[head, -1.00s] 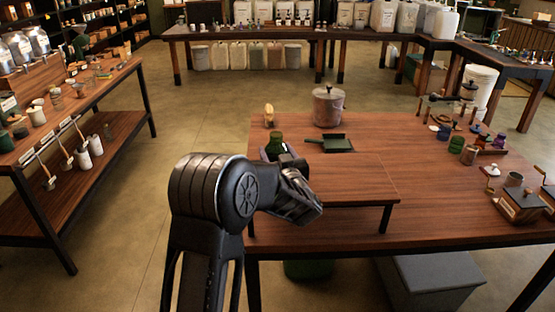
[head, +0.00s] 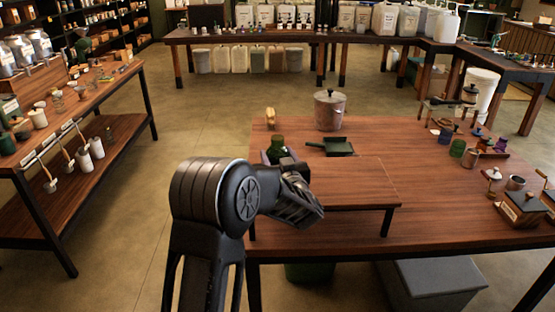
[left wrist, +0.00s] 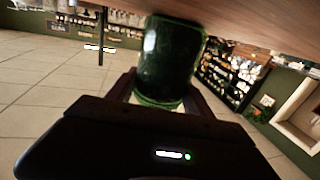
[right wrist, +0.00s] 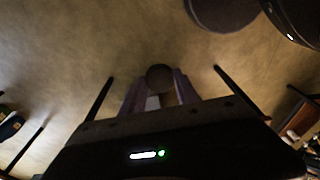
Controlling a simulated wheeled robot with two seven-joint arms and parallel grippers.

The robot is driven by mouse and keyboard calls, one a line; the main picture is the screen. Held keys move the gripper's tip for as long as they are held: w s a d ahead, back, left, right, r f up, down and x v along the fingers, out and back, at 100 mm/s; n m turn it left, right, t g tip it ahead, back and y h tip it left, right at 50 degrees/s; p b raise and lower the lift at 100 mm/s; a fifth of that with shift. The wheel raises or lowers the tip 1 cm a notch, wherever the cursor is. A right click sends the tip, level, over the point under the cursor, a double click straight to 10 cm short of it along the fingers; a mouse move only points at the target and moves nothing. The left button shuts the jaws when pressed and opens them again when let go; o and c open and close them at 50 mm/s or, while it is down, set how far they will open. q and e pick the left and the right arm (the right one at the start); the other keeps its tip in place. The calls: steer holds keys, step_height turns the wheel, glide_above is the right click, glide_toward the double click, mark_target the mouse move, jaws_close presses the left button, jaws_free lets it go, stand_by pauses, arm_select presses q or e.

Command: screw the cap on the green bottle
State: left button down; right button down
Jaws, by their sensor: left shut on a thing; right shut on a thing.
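The green bottle (head: 277,143) stands near the back left of the low wooden stand, partly behind my left arm. In the left wrist view the green bottle (left wrist: 170,60) sits between the fingers of my left gripper (left wrist: 165,92), which is shut on it. In the head view my left gripper (head: 287,157) is mostly hidden by its own wrist. My right gripper (right wrist: 160,92) shows only in its wrist view, shut on a small round dark piece (right wrist: 160,77) with floor behind it. I cannot tell for sure that this piece is the cap.
A low wooden stand (head: 350,185) rises from the table (head: 430,215). A lidded metal pot (head: 329,112) and a dark green scoop-like tray (head: 338,146) are behind it. Small jars and boxes line the table's right side. The table's front middle is clear.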

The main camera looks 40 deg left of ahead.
arm_select(q)
step_height(320, 180, up, 10)
stand_by(0.5)
stand_by(0.4)
steer(key=c, duration=1)
jaws_free()
jaws_close()
